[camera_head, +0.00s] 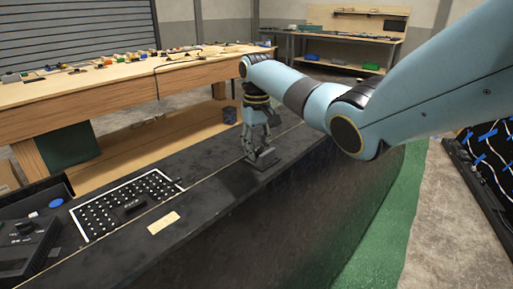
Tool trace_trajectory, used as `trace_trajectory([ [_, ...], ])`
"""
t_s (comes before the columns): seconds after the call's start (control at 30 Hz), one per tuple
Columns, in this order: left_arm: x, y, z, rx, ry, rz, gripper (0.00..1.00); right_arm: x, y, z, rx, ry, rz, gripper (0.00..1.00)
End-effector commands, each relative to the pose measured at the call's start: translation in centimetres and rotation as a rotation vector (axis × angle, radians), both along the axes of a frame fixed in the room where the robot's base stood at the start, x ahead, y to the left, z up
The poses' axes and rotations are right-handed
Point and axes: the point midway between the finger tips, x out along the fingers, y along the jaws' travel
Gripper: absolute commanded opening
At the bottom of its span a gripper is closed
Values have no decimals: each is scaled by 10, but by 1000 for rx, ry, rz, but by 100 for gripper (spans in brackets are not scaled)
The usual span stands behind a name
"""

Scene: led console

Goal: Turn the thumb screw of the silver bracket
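My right gripper (257,150) points down at the black console bench, low over a small dark grey bracket-like piece (264,161) on its top. This piece may be the silver bracket, but it is too small and too much covered to be sure. The thumb screw cannot be made out; the fingers hide the upper part of the piece. I cannot tell whether the fingers are open or shut, or whether they touch it. My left gripper is not in view.
A wooden workbench (60,98) with small parts stands behind. Bench top around the gripper is mostly clear.

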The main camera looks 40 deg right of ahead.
Motion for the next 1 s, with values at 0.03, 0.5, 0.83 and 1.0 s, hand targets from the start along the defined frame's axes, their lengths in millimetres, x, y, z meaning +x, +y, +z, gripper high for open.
trace_trajectory([
  [0.03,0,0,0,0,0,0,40,0,0,0,0,0,0,15],
  [0.5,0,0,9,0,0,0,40,0,0,2,1,2,-44,0],
  [0.83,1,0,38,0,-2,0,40,0,1,5,2,0,-251,0],
  [1.0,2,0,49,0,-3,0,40,1,1,4,2,0,-366,0],
])
